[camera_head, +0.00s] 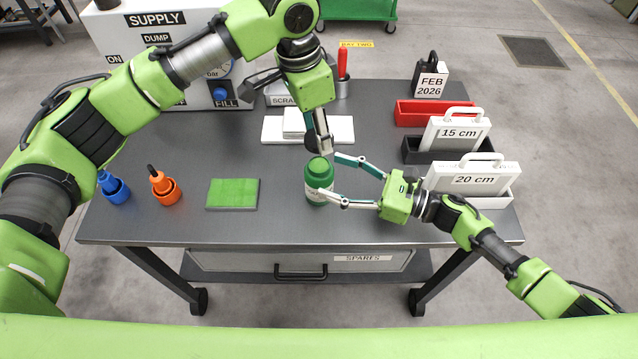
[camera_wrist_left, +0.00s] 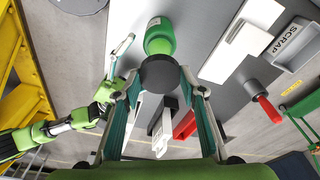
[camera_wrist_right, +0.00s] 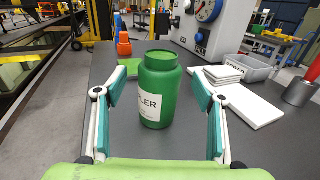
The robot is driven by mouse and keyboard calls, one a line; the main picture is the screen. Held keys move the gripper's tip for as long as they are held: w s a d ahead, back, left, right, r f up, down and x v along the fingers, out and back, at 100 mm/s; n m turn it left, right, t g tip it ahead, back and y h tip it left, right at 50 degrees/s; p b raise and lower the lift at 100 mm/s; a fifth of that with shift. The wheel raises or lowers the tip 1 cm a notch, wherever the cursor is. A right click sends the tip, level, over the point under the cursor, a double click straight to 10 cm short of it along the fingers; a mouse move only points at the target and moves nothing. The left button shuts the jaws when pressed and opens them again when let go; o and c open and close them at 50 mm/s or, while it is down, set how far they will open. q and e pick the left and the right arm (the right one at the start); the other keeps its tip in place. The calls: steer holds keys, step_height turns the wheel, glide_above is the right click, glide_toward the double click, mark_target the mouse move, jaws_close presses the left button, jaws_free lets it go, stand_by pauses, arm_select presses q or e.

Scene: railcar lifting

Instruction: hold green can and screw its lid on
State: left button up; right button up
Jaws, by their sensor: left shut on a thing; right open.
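The green can (camera_head: 319,184) stands upright on the grey table, with a white label on its side. In the right wrist view the can (camera_wrist_right: 160,95) stands between the spread fingers of my right gripper (camera_wrist_right: 160,100), with gaps at both sides. My right gripper (camera_head: 330,177) reaches in from the right, open. My left gripper (camera_head: 318,142) points down just behind and above the can. In the left wrist view it is shut on a dark round lid (camera_wrist_left: 160,72), which is near the can (camera_wrist_left: 159,36) and partly overlaps it in the picture.
A green pad (camera_head: 233,193) and orange (camera_head: 165,188) and blue (camera_head: 115,188) bottles are left of the can. White blocks (camera_head: 285,130) lie behind it. The supply machine (camera_head: 155,50) fills the back left. The table front is clear.

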mark_target(306, 167)
steer(key=shift+x, duration=2.15)
steer(key=shift+w, duration=0.1)
steer(key=c, duration=1.7)
arm_select(q)
steer(key=shift+f, duration=2.5)
